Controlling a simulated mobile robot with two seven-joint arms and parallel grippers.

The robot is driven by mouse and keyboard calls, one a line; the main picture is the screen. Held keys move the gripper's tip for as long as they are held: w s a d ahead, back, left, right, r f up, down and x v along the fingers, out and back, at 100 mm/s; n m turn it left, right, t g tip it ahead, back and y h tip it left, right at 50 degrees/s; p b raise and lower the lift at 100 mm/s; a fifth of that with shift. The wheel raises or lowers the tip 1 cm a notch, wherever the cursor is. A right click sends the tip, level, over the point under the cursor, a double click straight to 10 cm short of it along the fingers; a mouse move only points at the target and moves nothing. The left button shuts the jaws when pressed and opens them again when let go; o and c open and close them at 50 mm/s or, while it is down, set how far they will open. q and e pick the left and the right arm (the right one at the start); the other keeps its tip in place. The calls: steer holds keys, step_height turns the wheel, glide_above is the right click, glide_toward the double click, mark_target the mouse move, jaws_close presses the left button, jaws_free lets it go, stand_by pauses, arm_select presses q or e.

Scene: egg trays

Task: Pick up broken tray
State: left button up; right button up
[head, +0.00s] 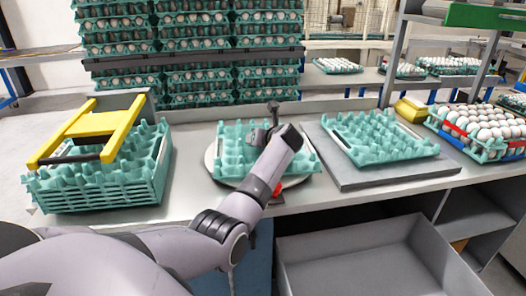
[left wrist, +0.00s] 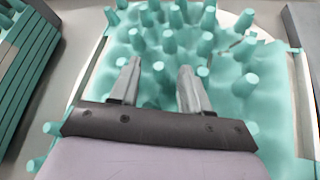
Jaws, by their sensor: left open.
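An empty teal tray (head: 232,150) lies on a round white plate (head: 212,170) at the middle of the counter. In the left wrist view this tray (left wrist: 235,115) fills most of the picture, and a dark crack-like line shows near its upper right. My left gripper (head: 273,112) is over the tray; in the left wrist view its two fingers (left wrist: 158,85) are apart with nothing between them, pointing at the tray's pegs. Whether the fingertips touch the tray is unclear. Another empty teal tray (head: 375,137) lies on a grey slab to the right. My right gripper is not in view.
A stack of teal trays (head: 100,185) with a yellow-and-black frame (head: 88,130) on top stands at the left. Egg-filled trays (head: 480,125) stand at the right. Tall egg stacks (head: 190,45) rise behind. An empty grey bin (head: 370,260) is below the counter.

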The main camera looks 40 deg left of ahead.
arm_select(q)
jaws_close()
